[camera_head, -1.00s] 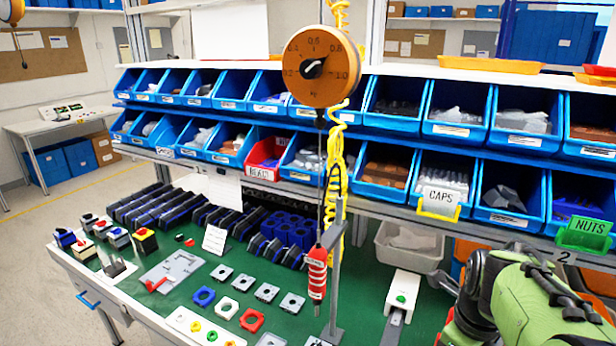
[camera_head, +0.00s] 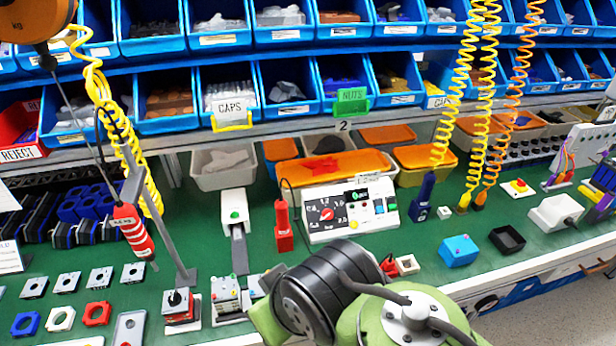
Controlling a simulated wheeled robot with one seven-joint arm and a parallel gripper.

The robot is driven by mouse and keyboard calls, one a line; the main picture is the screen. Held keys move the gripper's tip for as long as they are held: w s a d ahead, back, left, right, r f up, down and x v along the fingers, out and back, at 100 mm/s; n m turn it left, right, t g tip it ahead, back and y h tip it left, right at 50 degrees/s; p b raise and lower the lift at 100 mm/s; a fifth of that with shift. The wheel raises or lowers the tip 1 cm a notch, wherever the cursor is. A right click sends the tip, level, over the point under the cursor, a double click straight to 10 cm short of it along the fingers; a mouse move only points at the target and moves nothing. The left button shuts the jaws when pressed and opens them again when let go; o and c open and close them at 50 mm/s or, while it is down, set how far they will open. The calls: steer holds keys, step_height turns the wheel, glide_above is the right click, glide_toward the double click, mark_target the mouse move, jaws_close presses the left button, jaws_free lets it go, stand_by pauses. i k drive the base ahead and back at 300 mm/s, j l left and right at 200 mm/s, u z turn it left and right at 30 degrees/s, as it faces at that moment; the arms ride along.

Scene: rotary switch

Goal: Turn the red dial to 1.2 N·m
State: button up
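A red dial (camera_head: 326,213) sits on the left of the sloped front of a white control box (camera_head: 350,230) at the back middle of the green bench. The box also has a small dark display with green characters (camera_head: 361,194) and several coloured buttons to the right of the dial. My green and black arm (camera_head: 340,300) shows at the bottom middle, in front of the box and apart from it. My gripper is not in view.
A red upright tool (camera_head: 284,228) stands just left of the box. A dark blue tool (camera_head: 424,198) on a yellow coiled cord stands to its right. A blue box (camera_head: 459,250) lies front right. A grey post (camera_head: 160,225) rises at left. Bins line the shelves above.

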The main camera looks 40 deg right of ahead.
mark_target(327, 214)
steer(key=z, duration=1.55)
